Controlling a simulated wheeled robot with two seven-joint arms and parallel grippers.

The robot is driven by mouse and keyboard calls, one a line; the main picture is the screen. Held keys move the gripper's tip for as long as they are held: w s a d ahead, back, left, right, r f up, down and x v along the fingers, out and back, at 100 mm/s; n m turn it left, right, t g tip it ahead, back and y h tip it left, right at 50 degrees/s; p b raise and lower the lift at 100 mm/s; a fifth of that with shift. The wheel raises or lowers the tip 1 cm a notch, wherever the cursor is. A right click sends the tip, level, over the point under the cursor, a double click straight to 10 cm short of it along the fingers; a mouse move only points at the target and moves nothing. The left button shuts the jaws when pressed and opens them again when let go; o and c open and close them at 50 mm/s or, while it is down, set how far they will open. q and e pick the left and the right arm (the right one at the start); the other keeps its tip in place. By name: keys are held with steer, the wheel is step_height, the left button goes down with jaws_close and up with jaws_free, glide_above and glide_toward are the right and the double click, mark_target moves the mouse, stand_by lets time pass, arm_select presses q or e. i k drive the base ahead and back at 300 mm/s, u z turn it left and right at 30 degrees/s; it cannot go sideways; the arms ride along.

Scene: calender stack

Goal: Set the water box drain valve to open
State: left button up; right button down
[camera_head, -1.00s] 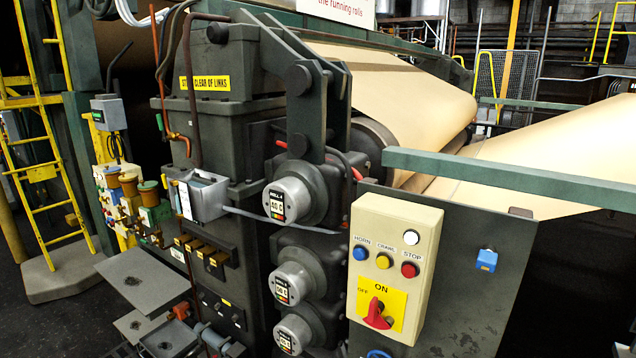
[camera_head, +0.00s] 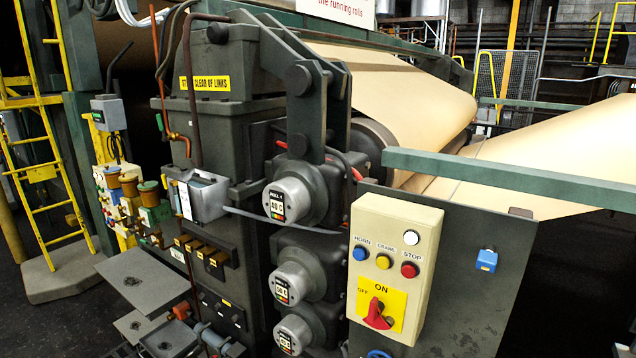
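I cannot pick out the water box or its drain valve for certain. A grey open-topped box (camera_head: 203,195) with a white label is fixed to the front of the dark machine frame, and a long flat grey strip (camera_head: 285,220) runs from it to the right. A group of small valves and fittings with brown and green caps (camera_head: 140,195) stands at the left of the frame. A small blue fitting (camera_head: 487,260) is on the dark panel at right. Another blue part (camera_head: 378,354) is cut off by the bottom edge. Neither of my grippers is in view.
A cream control box (camera_head: 396,270) carries coloured buttons and a red ON/OFF switch (camera_head: 377,315). Grey step plates (camera_head: 143,279) jut out at lower left. A yellow ladder (camera_head: 45,150) stands at far left. A green rail (camera_head: 500,175) crosses in front of the brown paper web (camera_head: 395,95).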

mark_target(164, 178)
steer(key=u, duration=0.15)
steer(key=k, duration=0.95)
steer(key=u, duration=1.95)
steer(key=i, duration=1.25)
steer(key=z, duration=1.4)
steer(key=i, duration=1.1)
steer(key=z, duration=0.35)
steer(key=k, duration=0.85)
steer(key=u, duration=0.9)
steer(key=i, duration=0.7)
steer(key=u, duration=0.25)
